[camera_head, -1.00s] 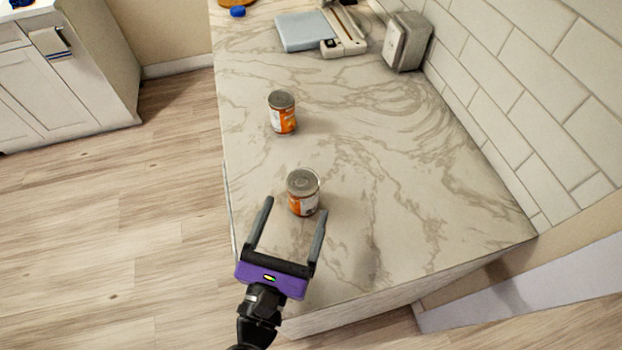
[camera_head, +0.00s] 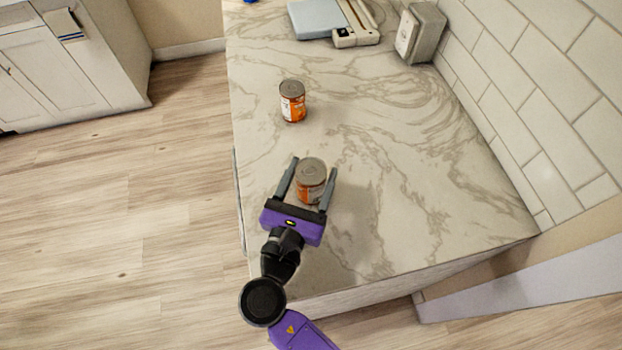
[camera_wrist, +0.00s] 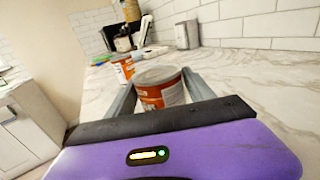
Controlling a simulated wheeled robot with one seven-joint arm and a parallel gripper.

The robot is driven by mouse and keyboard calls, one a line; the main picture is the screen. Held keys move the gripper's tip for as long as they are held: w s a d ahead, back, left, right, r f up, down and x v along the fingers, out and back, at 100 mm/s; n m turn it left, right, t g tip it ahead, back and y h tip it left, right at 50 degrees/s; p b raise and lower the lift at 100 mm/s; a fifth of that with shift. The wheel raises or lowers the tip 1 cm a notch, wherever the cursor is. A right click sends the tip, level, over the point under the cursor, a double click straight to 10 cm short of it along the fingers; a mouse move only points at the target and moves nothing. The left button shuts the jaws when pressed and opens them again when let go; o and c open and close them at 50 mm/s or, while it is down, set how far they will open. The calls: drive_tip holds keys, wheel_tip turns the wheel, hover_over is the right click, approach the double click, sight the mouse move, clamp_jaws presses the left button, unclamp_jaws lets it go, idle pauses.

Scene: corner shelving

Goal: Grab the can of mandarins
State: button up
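Two similar cans with orange and white labels and grey metal lids stand upright on the marble counter. The nearer can (camera_head: 311,174) is between the fingers of my gripper (camera_head: 313,166). The fingers are spread on either side of it, and I cannot tell whether either one touches it. In the wrist view this can (camera_wrist: 160,88) stands just in front of the purple gripper body. The farther can (camera_head: 292,101) stands apart, beyond my gripper; it also shows in the wrist view (camera_wrist: 123,69). The label text is too small to tell which holds mandarins.
The marble counter (camera_head: 420,180) is clear to the right of the cans. A grey box-shaped object (camera_head: 420,33) stands by the tiled wall (camera_head: 540,90). A pale blue and white flat item (camera_head: 313,22) lies at the back. The counter's left edge is close to the cans.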

drive_tip(key=c, duration=1.1)
clamp_jaws()
drive_tip(key=shift+r, duration=0.15)
